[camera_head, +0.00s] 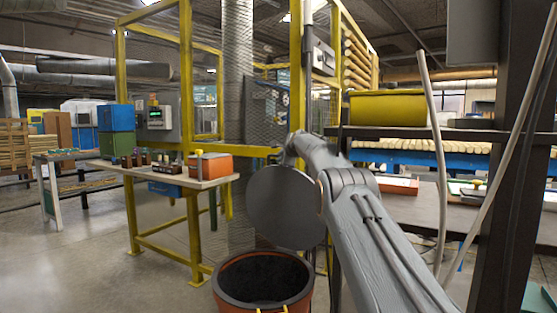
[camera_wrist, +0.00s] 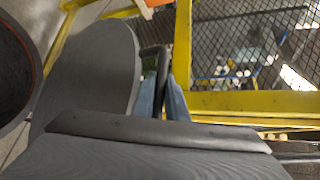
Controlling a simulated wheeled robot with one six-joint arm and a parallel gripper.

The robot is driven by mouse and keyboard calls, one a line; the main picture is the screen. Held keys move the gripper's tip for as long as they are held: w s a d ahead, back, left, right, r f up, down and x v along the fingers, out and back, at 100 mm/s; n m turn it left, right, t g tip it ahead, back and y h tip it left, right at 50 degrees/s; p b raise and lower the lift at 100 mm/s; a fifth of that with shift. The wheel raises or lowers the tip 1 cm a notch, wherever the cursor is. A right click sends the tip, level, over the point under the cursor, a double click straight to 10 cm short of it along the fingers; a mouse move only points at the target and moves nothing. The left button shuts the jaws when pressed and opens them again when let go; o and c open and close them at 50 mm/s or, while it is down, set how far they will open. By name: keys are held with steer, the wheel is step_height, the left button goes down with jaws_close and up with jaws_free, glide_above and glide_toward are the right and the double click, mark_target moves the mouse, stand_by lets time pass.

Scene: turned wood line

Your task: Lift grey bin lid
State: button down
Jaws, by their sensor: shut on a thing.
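The grey bin lid (camera_head: 284,207) is a round disc, held up on edge and steeply tilted above the bin. It also shows in the wrist view as a large grey disc (camera_wrist: 92,72) at the left. My gripper (camera_wrist: 161,98) is shut on the lid's dark handle (camera_wrist: 162,62) at the disc's right side. In the head view my arm comes from the lower right, and my fingers cannot be made out there. The bin (camera_head: 262,284) stands below the lid with its dark round mouth uncovered and a reddish-orange rim. The lid is clear of the bin.
A workbench with yellow legs (camera_head: 161,241) stands left of the bin, with an orange box (camera_head: 210,166) on top. A yellow-framed mesh fence (camera_wrist: 245,101) is close behind the lid. A dark shelf post (camera_head: 508,190) stands at the right. Open floor (camera_head: 75,270) lies at the left.

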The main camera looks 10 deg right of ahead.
steer(key=shift+w+a+r, duration=0.2)
